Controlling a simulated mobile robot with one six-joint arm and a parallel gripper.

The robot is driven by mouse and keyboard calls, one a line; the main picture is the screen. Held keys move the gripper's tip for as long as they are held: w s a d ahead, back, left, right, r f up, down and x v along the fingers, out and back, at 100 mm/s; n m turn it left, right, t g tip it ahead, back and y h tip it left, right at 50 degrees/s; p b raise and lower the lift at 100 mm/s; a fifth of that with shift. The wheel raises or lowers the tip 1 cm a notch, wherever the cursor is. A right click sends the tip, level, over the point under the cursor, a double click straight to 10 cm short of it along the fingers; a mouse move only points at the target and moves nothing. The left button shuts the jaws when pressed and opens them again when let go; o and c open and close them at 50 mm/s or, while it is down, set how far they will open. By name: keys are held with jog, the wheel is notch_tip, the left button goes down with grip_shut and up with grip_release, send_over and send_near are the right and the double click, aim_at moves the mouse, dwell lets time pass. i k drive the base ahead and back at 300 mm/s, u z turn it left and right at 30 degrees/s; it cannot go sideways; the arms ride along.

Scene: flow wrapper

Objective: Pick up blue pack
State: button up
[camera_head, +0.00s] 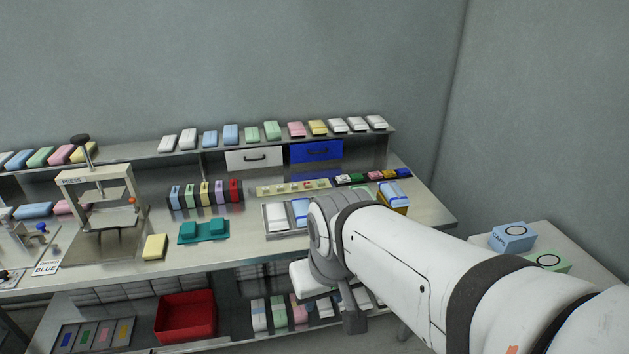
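Several packs are blue, and I cannot tell which one the task means. Two light blue packs, a left one (210,139) and a right one (231,134), lie on the upper shelf. A blue and white pack (299,210) lies in a metal tray (284,236) beside a white pack, partly hidden by my arm. Another blue and white pack (395,193) sits on a yellowish box to the right of my wrist. My gripper (335,300) hangs low in front of the bench edge, mostly hidden by my wrist; its fingers do not show clearly.
A press (100,205) stands on the bench at left. A yellow pack (154,247) and a teal fixture (203,231) lie nearer the middle. A red bin (186,316) and more packs sit on the lower shelf. A side table at right holds a blue box (513,237).

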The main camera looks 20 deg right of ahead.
aim_at(394, 195)
jog(key=z, duration=0.05)
jog(key=i, duration=0.8)
jog(key=z, duration=0.25)
jog(key=k, duration=0.65)
jog(key=z, duration=0.2)
jog(key=i, duration=0.75)
jog(key=u, duration=0.15)
